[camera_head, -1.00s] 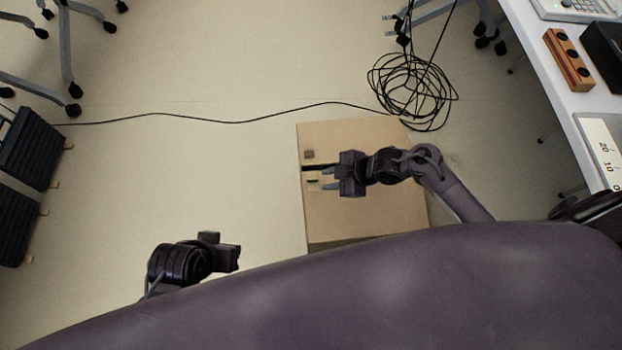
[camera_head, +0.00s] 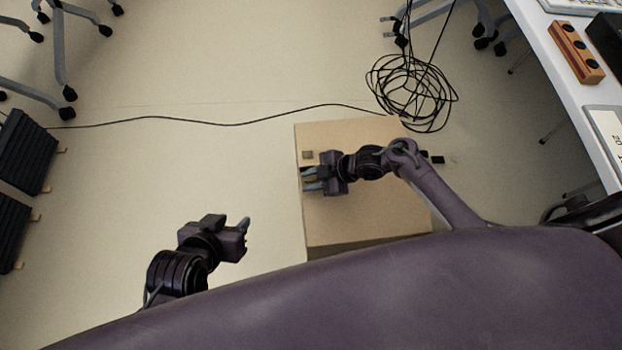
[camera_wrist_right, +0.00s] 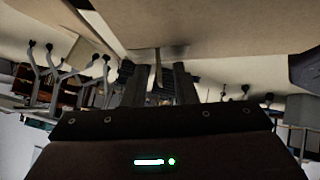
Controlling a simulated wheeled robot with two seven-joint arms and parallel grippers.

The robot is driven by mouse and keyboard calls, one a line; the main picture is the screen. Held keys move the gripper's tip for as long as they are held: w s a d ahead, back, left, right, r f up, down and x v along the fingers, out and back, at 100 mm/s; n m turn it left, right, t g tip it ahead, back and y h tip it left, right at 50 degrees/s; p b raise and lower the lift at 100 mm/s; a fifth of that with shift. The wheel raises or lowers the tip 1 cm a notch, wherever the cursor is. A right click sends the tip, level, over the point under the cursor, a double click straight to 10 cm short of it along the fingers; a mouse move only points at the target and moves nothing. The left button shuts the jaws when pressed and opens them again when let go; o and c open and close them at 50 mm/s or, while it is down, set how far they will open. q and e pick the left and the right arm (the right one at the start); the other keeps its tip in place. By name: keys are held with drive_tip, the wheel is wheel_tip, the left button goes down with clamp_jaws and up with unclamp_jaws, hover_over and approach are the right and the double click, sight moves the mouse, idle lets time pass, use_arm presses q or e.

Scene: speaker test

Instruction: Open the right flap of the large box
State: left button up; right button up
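The large cardboard box (camera_head: 375,218) stands on the floor right of centre in the head view. Its tan top looks mostly flat, and a small dark square mark sits near its left edge. My right gripper (camera_head: 308,180) is over the left edge of the top, with its two fingers apart and pointing left. It covers the slot there. In the right wrist view, a thin upright strip of cardboard (camera_wrist_right: 157,68) shows between the fingers, below a broad cardboard surface (camera_wrist_right: 220,25). I cannot tell whether the fingers touch it. My left gripper (camera_head: 246,234) is left of the box, apart from it.
A tangle of black cable (camera_head: 412,92) lies behind the box, with one strand running left across the floor. A white table (camera_head: 570,95) stands at the right. Chair legs (camera_head: 60,60) and dark slatted objects (camera_head: 25,150) are at the left.

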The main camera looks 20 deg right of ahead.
clamp_jaws()
idle(1.4)
